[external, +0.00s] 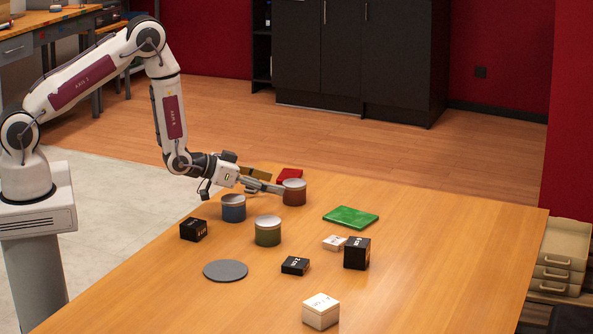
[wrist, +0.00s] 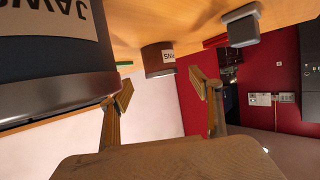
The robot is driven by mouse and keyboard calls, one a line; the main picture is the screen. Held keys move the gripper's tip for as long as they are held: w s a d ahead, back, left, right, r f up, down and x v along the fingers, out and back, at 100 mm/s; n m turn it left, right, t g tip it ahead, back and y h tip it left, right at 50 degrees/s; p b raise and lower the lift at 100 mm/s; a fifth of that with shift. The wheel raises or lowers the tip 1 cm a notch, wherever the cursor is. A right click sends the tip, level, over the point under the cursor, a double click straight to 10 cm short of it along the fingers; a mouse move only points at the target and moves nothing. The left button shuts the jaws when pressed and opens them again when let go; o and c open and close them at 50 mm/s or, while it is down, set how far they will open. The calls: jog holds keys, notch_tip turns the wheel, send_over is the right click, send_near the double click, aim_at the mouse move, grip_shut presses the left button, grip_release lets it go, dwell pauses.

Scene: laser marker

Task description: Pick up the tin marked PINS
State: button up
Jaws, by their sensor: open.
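The brownish-red tin (external: 294,194) with a grey lid stands on the table, just beyond my gripper's tips in the external view. In the wrist view, which is upside down, this tin (wrist: 153,62) shows ahead, with a pale label that seems to read PINS, partly turned away. My gripper (external: 271,181) is open and low over the table; its fingers (wrist: 161,88) stand apart with nothing between them. A blue tin (external: 233,209) is beside the wrist; a large dark tin with a partly cut-off label (wrist: 50,60), likely the same one, fills the wrist view's left.
A green tin (external: 268,232) stands nearer the camera. A red block (external: 290,175) lies behind the brownish-red tin. A green slab (external: 351,217), black boxes (external: 357,253), pale boxes (external: 321,311) and a grey disc (external: 226,271) are spread around. The table's right side is clear.

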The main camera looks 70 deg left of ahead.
aim_at(294, 187)
jog(key=shift+x, duration=1.3)
jog(key=shift+x, duration=2.6)
jog(key=shift+r, duration=0.1)
jog(key=c, duration=1.4)
